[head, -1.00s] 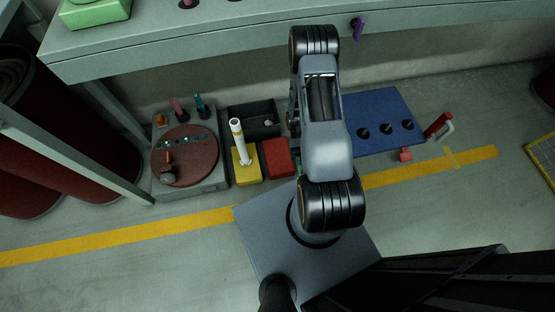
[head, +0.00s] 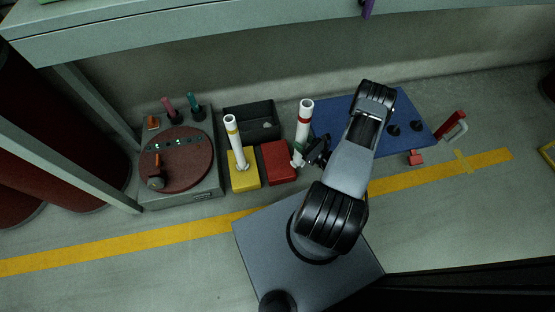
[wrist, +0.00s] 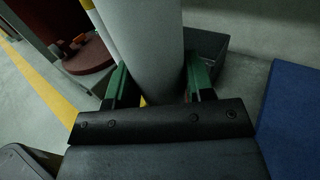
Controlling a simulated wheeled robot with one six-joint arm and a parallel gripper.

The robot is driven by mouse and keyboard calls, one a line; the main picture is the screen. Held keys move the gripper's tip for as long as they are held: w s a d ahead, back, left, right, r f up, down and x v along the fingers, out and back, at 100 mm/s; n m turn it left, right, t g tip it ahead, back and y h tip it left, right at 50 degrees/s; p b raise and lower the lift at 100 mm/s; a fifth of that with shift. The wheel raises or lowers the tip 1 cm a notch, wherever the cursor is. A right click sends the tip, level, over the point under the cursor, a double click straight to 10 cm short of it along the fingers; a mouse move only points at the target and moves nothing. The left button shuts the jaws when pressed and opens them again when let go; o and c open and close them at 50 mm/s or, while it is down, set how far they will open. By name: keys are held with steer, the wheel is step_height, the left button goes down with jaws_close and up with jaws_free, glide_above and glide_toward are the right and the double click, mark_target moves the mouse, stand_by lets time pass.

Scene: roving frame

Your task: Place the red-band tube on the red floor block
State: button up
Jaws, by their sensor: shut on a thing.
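The red-band tube (head: 303,128) is white with a red band near its top and stands nearly upright in the head view. My gripper (head: 301,150) is shut on its lower part from the right. In the wrist view the white tube (wrist: 150,40) fills the space between the green fingertips of my gripper (wrist: 155,78). The red floor block (head: 279,163) lies just left of the tube's lower end. The tube's foot appears by the block's right edge; I cannot tell whether it touches. The block cannot be made out in the wrist view.
A dark bin (head: 249,122) is behind. A turntable (head: 175,160) stands left, a blue board (head: 330,117) right. The bench (head: 200,30) overhangs the back.

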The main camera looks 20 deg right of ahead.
steer(key=w+a+f+b, duration=0.2)
steer(key=w+f+b, duration=0.1)
steer(key=w+f, duration=0.3)
steer(key=w+a+f+b, duration=0.2)
steer(key=w+f+b, duration=0.2)
steer(key=w+f, duration=0.2)
steer(key=shift+w+a+f+m+h+b, duration=0.3)
steer(key=shift+w+a+f+h, duration=0.1)
steer(key=shift+f, duration=0.3)
steer(key=shift+f, duration=0.25)
steer(key=o, duration=1)
steer(key=shift+r, duration=0.1)
